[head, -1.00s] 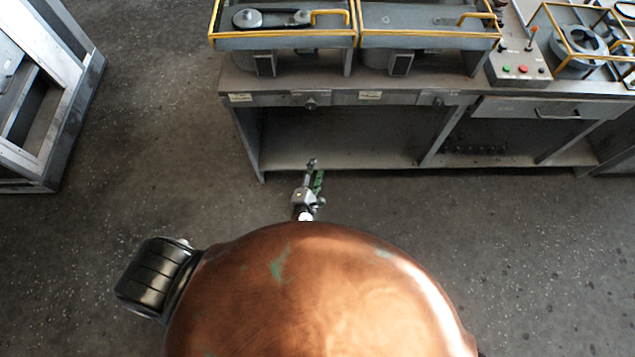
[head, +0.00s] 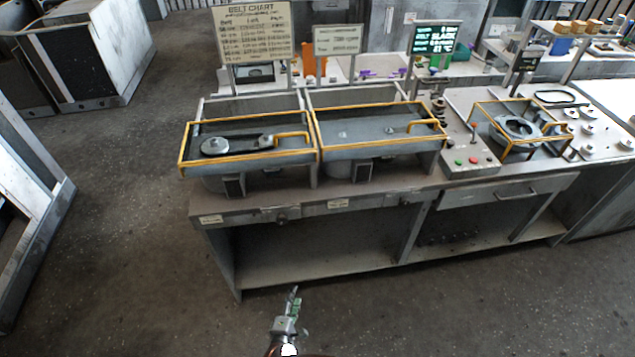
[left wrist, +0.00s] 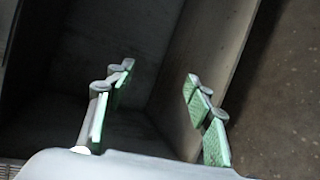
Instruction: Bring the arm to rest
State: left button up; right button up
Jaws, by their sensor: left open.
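My left gripper (head: 295,302) shows at the bottom of the head view, in front of the workbench's open lower shelf. In the left wrist view its two green-padded fingers (left wrist: 160,105) stand well apart with nothing between them. Beyond the fingers are dark bench panels and the floor. My right gripper is in neither view.
The workbench (head: 330,222) carries two yellow-railed housings (head: 250,140), a control box (head: 468,160) with coloured buttons and a caged round part (head: 515,130). A belt chart board (head: 255,32) stands behind. A grey metal frame (head: 40,220) is at left. The floor between is clear.

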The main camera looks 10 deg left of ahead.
pick_arm(q)
jog(key=s+a+f+m+g+h, duration=0.15)
jog(key=s+f+m+g, duration=0.35)
jog(key=s+f, duration=0.6)
jog(key=s+a+f+m+g, duration=0.2)
jog(key=s+a+f+m, duration=0.1)
jog(key=s+f+m, duration=0.65)
jog(key=s+a+f+m+g, duration=0.2)
jog(key=s+a+f, duration=0.1)
jog(key=s, duration=0.7)
jog(key=s+a+f+m+g+y, duration=0.1)
jog(key=s+a+f+m+g, duration=0.2)
jog(key=s, duration=0.7)
jog(key=s+a+f+m+g, duration=0.2)
jog(key=s+a+f+m, duration=0.1)
jog(key=s, duration=0.7)
jog(key=shift+a+f, duration=0.2)
jog(key=shift+f, duration=0.1)
jog(key=shift+y, duration=0.25)
